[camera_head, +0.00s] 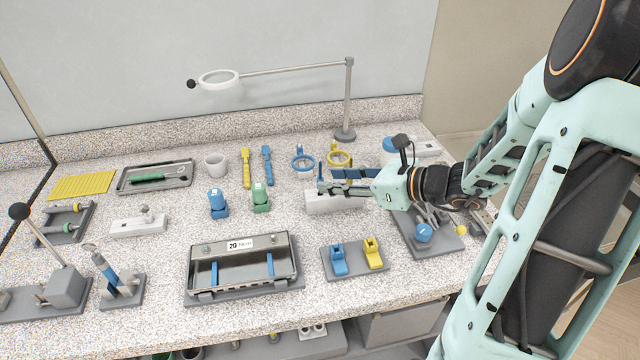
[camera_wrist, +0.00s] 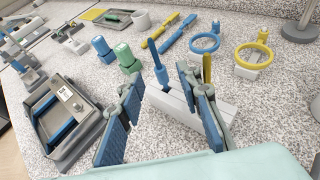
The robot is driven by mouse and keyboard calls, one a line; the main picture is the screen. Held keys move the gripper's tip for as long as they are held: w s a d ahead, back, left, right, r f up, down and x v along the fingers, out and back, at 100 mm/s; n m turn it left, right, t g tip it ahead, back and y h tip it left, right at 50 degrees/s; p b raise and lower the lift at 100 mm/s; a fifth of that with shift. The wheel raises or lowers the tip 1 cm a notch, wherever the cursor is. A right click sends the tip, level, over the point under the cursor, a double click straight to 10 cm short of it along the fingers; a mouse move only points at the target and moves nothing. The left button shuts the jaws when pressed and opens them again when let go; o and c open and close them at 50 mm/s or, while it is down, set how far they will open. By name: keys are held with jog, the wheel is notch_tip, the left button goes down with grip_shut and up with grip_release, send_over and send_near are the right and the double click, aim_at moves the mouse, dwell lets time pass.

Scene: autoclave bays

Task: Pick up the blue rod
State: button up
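A blue rod (camera_wrist: 161,72) stands upright in a pale slotted block (camera_wrist: 178,106), with a thinner upper part. Its tip shows in the head view (camera_head: 320,169), above the block (camera_head: 335,205). A yellow rod (camera_wrist: 206,68) stands at the block's other end, partly behind a finger. My gripper (camera_head: 334,187) is open and low over the block. In the wrist view, its fingers (camera_wrist: 160,82) are spread, with the blue rod seen in the gap between them. Contact is not visible. In the head view, the gripper hides the yellow rod and part of the block.
A blue ring stand (camera_head: 303,162) and a yellow ring stand (camera_head: 339,158) are behind the block. Blue and green bottles (camera_head: 217,203) are to the left. A grey box with blue bars (camera_head: 243,286) and a board with blue and yellow clips (camera_head: 355,270) are in front.

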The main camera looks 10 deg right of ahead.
aim_at(320, 178)
jog(key=x, duration=0.4)
jog(key=shift+w+a+f, duration=0.2)
jog(key=shift+w+a, duration=0.05)
grip_shut()
